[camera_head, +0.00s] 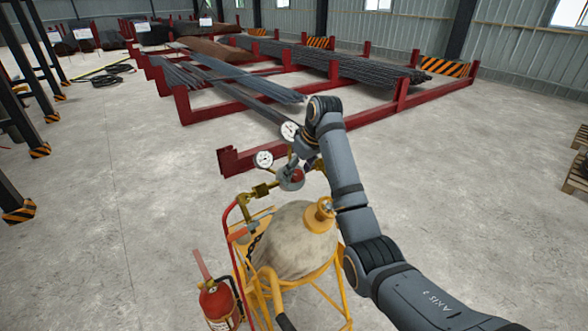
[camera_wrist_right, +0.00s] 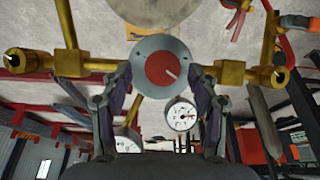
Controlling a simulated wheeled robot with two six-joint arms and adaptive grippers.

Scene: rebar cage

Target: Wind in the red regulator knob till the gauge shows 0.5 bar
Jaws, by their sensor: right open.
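The red regulator knob (camera_head: 297,174) sits on a grey round regulator body above the gas cylinder. In the right wrist view the knob (camera_wrist_right: 166,70) faces me, with a white line on it. My right gripper (camera_wrist_right: 164,92) is open, with one finger on each side of the regulator; I cannot tell if they touch it. In the head view my arm partly hides this gripper (camera_head: 309,163). A white dial gauge (camera_head: 264,159) stands left of the knob and a second gauge (camera_head: 289,130) behind it. Both dials are too small to read. My left gripper is out of view.
The grey cylinder (camera_head: 291,243) with a yellow collar stands in a yellow frame. Brass fittings (camera_head: 262,190) and a red hose (camera_head: 228,218) lie left of the knob. A fire extinguisher (camera_head: 218,305) is at front left.

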